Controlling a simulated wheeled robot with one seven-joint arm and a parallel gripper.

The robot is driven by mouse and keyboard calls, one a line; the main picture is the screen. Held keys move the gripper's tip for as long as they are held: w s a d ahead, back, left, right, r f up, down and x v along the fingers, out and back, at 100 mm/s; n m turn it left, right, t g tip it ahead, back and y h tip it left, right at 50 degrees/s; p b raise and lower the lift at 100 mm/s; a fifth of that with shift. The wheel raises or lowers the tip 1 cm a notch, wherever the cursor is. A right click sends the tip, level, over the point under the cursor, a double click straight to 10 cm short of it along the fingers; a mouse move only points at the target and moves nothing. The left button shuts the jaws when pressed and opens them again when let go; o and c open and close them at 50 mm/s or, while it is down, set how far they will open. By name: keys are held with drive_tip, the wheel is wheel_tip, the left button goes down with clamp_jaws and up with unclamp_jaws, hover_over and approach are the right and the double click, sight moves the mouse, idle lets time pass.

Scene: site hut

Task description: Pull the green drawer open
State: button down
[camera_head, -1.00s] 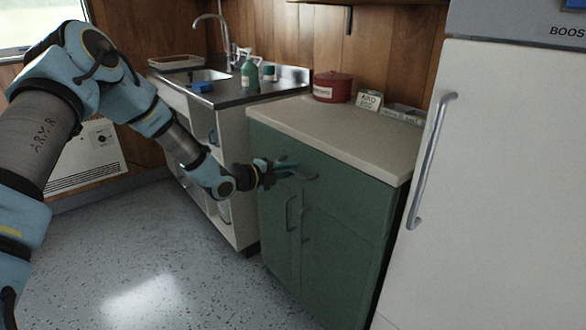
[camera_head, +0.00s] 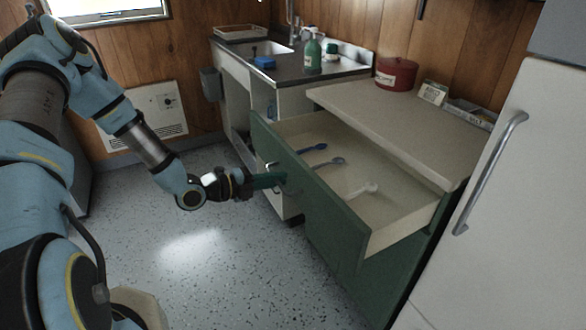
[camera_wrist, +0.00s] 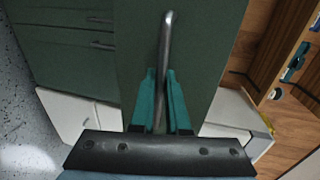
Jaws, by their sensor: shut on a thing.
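The green drawer (camera_head: 327,212) is pulled well out of the green cabinet, and its pale inside shows. In it lie a blue utensil (camera_head: 312,149), a grey-blue spoon (camera_head: 330,162) and a white utensil (camera_head: 364,189). My gripper (camera_head: 275,179) is at the outer face of the drawer front, toward its left end. In the wrist view its two teal fingers (camera_wrist: 161,100) are shut on the metal bar handle (camera_wrist: 166,45) of the drawer. In the head view most of the handle is hidden by the fingers.
The cream worktop (camera_head: 400,125) carries a red pot (camera_head: 396,74), a small sign (camera_head: 433,92) and a grey tray (camera_head: 470,113). A sink unit (camera_head: 290,66) with a green bottle (camera_head: 313,52) stands behind. A white fridge (camera_head: 500,220) is close on the right. The floor at left is clear.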

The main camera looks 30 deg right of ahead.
drive_tip(key=shift+f+v, duration=0.15)
drive_tip(key=shift+v, duration=0.55)
drive_tip(key=shift+f+v, duration=0.15)
drive_tip(key=shift+v, duration=0.55)
drive_tip(key=shift+a, duration=0.1)
drive_tip(key=c, duration=0.9)
unclamp_jaws()
drive_tip(key=b+v, duration=0.1)
drive_tip(key=v, duration=0.9)
drive_tip(key=shift+a+r, duration=0.1)
drive_tip(key=shift+a, duration=0.25)
drive_tip(key=shift+w, duration=0.1)
